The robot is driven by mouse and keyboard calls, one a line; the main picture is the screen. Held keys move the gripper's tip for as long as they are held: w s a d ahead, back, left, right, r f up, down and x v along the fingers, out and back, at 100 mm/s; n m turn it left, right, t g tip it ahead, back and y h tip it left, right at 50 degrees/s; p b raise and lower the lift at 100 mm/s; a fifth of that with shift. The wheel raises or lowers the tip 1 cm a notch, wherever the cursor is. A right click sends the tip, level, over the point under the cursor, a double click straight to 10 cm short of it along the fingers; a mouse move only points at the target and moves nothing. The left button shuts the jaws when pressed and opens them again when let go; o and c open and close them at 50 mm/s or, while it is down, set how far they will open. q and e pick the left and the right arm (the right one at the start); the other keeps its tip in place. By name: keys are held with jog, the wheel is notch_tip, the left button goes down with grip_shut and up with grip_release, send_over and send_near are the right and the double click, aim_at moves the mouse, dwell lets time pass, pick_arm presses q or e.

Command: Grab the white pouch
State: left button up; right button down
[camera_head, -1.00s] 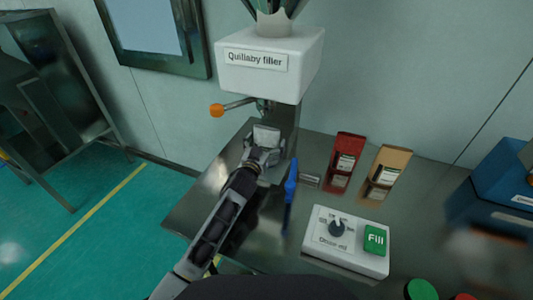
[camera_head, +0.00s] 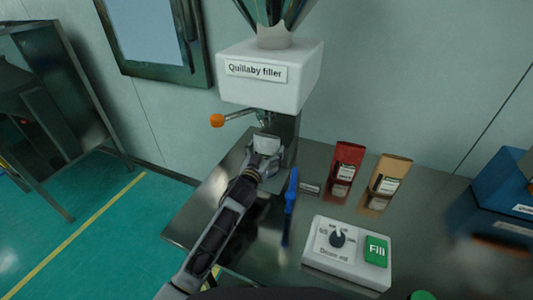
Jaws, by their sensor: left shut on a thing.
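The white pouch (camera_head: 266,143) stands under the nozzle of the white filler labelled "Quillaby filler" (camera_head: 300,70). My left gripper (camera_head: 263,160) reaches in from the lower left and is shut on the pouch, with its fingers around the lower part. The gripper covers much of the pouch, so its base is hidden. My right gripper does not show.
A lever with an orange knob (camera_head: 217,120) sticks out left of the filler. A blue tool (camera_head: 291,190) stands just right of my gripper. A red pouch (camera_head: 346,161), a tan pouch (camera_head: 389,174) and a control box with a green Fill button (camera_head: 376,251) are farther right.

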pick_arm(q)
notch_tip(320, 180, up, 2)
jog(key=shift+r, duration=0.25)
jog(key=shift+s+a, duration=0.15)
jog(key=shift+s, duration=0.25)
jog(key=v, duration=1.7)
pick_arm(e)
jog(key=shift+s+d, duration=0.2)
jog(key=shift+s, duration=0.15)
pick_arm(q)
jog(key=shift+s+r, duration=0.1)
